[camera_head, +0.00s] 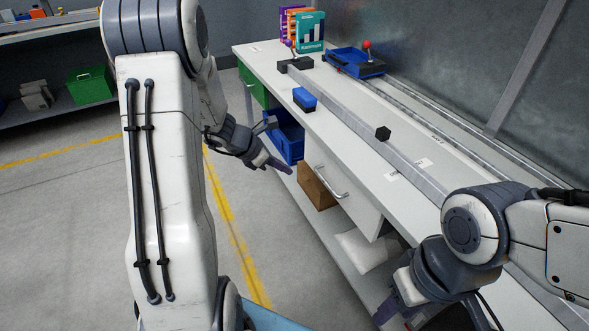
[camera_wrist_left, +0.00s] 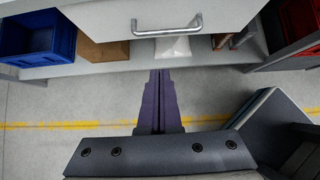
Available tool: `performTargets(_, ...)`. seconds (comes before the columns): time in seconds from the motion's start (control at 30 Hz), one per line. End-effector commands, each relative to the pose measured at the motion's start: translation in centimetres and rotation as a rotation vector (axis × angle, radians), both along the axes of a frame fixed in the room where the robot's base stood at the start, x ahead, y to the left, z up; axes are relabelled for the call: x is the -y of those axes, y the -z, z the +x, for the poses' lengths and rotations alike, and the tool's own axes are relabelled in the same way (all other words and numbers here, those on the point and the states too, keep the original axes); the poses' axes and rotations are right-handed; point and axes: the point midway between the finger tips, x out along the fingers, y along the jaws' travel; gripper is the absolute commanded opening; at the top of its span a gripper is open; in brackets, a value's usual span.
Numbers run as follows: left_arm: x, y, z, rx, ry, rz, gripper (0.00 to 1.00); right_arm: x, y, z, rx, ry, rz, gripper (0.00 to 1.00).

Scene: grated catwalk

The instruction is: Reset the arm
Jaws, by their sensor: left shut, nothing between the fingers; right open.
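My left gripper (camera_head: 276,163) hangs in front of the workbench, beside the blue bin on the lower shelf, in the head view. In the left wrist view its purple fingers (camera_wrist_left: 158,103) lie together, shut with nothing between them, pointing toward the bench's drawer. My right gripper (camera_head: 393,311) is low at the bottom right of the head view, near the bench's front edge; it is open, and its fingers are partly hidden by the arm. Neither gripper touches an object that I can see.
The white workbench (camera_head: 352,189) runs diagonally, with a drawer handle (camera_head: 331,183) jutting out. Below are a blue bin (camera_head: 287,136) and a cardboard box (camera_head: 316,187).

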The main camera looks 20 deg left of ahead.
Motion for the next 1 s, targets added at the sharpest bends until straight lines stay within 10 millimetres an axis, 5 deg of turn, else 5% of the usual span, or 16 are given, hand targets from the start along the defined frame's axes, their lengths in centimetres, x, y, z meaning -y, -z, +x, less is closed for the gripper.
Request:
performTargets(0.27, 0.6, -0.6, -0.4, 0.003, 0.030, 0.009, 0.00, 0.0, -0.1, 0.0, 0.000, 0.000, 0.000, 0.45)
performTargets(0.37, 3.5, -1.5, -0.9, 0.024, 0.167, 0.054, 0.00, 0.0, -0.1, 0.0, 0.000, 0.000, 0.000, 0.45)
performTargets(0.47, 9.0, -3.0, -2.7, 0.071, 0.449, 0.142, 0.00, 0.0, -0.1, 0.0, 0.000, 0.000, 0.000, 0.45)
performTargets(0.6, 17.7, -5.2, -8.7, 0.190, 1.020, 0.314, 0.00, 0.0, -0.1, 0.0, 0.000, 0.000, 0.000, 0.45)
performTargets(0.7, 21.8, -6.4, -14.1, 0.299, 1.445, 0.436, 0.00, 0.0, -0.1, 0.0, 0.000, 0.000, 0.000, 0.45)
performTargets(0.8, 23.7, -7.1, -19.0, 0.409, 1.821, 0.539, 0.00, 0.0, -0.1, 0.0, 0.000, 0.000, 0.000, 0.45)
performTargets(1.0, 24.2, -7.7, -25.0, 0.589, 2.356, 0.689, 0.00, 0.0, -0.1, 0.0, 0.000, 0.000, 0.000, 0.45)
